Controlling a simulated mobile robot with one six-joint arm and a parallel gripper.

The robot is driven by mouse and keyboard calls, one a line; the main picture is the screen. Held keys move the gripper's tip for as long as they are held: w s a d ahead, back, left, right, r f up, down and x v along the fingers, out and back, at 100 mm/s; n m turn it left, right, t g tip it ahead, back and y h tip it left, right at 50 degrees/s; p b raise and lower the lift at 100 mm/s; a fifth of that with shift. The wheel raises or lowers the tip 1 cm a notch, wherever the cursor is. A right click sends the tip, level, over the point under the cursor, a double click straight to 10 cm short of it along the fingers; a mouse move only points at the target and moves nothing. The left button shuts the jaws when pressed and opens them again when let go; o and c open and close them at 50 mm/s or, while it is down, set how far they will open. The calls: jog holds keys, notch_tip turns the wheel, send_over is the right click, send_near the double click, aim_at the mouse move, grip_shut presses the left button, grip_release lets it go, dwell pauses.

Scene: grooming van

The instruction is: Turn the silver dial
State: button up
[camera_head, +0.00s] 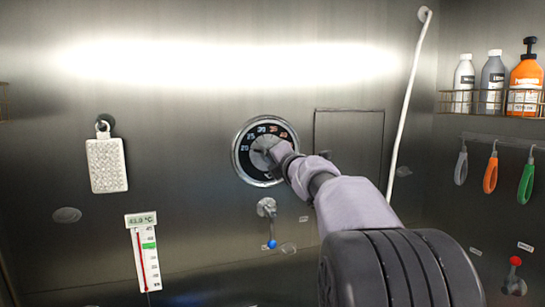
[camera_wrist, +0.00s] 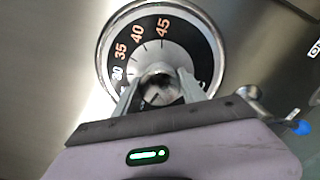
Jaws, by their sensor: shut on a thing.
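The silver dial (camera_head: 246,160) is on the back metal wall, a round face with a bright rim and a black ring of numbers. The wrist view shows its face (camera_wrist: 150,48) with 30, 35, 40 and 45 visible. My gripper (camera_wrist: 158,88) is shut on the knob at the dial's centre, one finger on each side. In the head view my gripper (camera_head: 272,152) covers the dial's middle and right part. The lower part of the face is hidden by my fingers in the wrist view. A thermometer (camera_head: 145,258) at lower left seems to read 43.9 °C, with a green mark beside its red column.
A lever with a blue tip (camera_head: 271,243) is just below the dial. A white perforated block (camera_head: 107,165) hangs at left. A white hose (camera_head: 408,100) runs down at right. A bottle rack (camera_head: 460,102), hanging loops and a red-knobbed lever (camera_head: 515,262) are on the right wall.

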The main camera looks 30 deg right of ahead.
jog(key=o, duration=1.4)
jog(key=shift+c, duration=0.2)
jog(key=shift+s, duration=0.1)
jog(key=v, duration=1.7)
jog(key=shift+s, duration=0.15)
